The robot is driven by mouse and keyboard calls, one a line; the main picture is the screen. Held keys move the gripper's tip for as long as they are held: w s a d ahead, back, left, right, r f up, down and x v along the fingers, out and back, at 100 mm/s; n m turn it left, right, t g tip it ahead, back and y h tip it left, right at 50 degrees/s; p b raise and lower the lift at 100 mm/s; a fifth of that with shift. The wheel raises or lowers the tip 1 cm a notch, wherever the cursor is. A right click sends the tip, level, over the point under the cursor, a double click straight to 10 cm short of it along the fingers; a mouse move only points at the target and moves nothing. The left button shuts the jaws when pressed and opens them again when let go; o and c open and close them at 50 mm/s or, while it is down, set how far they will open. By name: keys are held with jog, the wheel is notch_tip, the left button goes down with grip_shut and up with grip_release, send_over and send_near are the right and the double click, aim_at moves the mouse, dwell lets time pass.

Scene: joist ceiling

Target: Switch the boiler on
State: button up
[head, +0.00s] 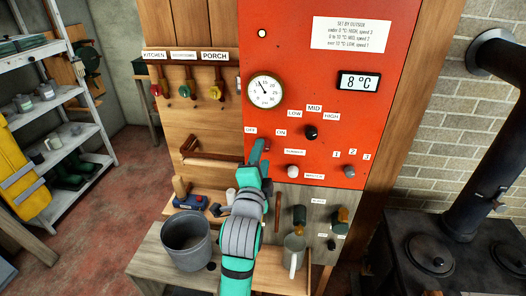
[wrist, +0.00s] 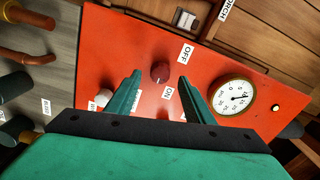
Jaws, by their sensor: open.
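The boiler panel (head: 376,120) is a red board on a wooden wall. Its dark red knob (wrist: 160,72) sits between the OFF label (wrist: 186,52) and the ON label (wrist: 168,93) in the wrist view. I cannot tell clearly which way the knob points. My gripper (wrist: 160,78) is open, with one finger on each side of the knob in the picture; contact is not clear. In the head view my gripper (head: 259,150) is at the panel's lower left and partly hides the red knob (head: 267,147).
The panel also carries a round gauge (head: 265,91), a display reading 8 °C (head: 358,82), a black LOW-MID-HIGH knob (head: 311,132), a white knob (head: 293,171) and a grey 1-2-3 knob (head: 349,171). A stove (head: 440,250) is right.

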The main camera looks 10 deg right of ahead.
jog(key=v, duration=0.7)
dwell(0.3)
jog(key=s+a+f+n+y, duration=0.1)
jog(key=s+f+n+y, duration=0.1)
jog(key=s+f+n, duration=0.75)
jog(key=s+f+n+y, duration=0.2)
jog(key=s+f+n, duration=0.3)
jog(key=f, duration=0.8)
jog(key=s+a+f+n+g, duration=0.1)
jog(key=s+a+f+n, duration=0.1)
jog(key=s, duration=1.1)
jog(key=s+a+f+n+g+y, duration=0.1)
jog(key=s+f, duration=0.4)
jog(key=s, duration=0.8)
jog(key=shift+s+a+n, duration=0.4)
jog(key=shift+a+n, duration=0.25)
jog(key=shift+a, duration=0.1)
